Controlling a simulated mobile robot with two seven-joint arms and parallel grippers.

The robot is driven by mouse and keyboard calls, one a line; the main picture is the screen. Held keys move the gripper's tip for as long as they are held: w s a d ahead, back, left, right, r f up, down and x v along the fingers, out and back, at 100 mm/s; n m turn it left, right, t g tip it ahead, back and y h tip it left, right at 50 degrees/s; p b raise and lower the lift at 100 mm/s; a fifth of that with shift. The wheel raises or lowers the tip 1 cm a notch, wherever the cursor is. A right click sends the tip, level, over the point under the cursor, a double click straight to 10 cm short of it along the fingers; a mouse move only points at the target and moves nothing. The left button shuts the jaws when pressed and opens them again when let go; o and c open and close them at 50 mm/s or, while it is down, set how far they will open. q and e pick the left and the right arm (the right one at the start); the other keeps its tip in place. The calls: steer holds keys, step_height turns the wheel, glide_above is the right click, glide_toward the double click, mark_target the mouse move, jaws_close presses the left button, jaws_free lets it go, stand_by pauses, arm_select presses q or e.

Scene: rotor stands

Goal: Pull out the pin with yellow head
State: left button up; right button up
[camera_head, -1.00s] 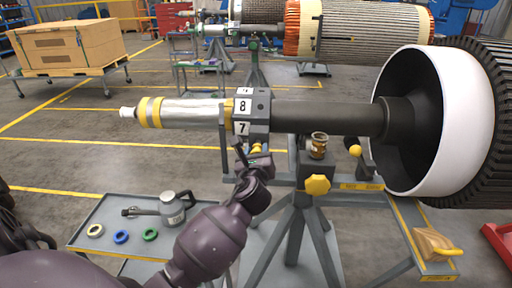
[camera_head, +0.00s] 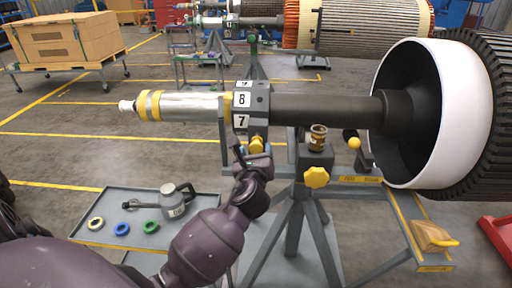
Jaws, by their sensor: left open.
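A pin with a yellow head (camera_head: 257,145) shows under the dark numbered collar (camera_head: 260,101) on the shaft. My left gripper (camera_head: 252,152) is open just below the collar, its fingers around or close beside the yellow head. I cannot tell whether they touch it. Part of the head and the pin's shank are hidden. A yellow ball knob (camera_head: 355,143) and a yellow star knob (camera_head: 317,177) are on the stand to the right. My right gripper is not in view.
The rotor shaft (camera_head: 325,110) runs above my gripper to a white-rimmed drum (camera_head: 480,110). The grey stand (camera_head: 296,235) is close on the right. A grey tray (camera_head: 120,205) at lower left holds a grey tool (camera_head: 176,203) and three rings (camera_head: 121,229).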

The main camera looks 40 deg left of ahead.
arm_select(q)
steer(key=v, duration=0.8)
steer(key=shift+w, duration=0.1)
stand_by(0.3)
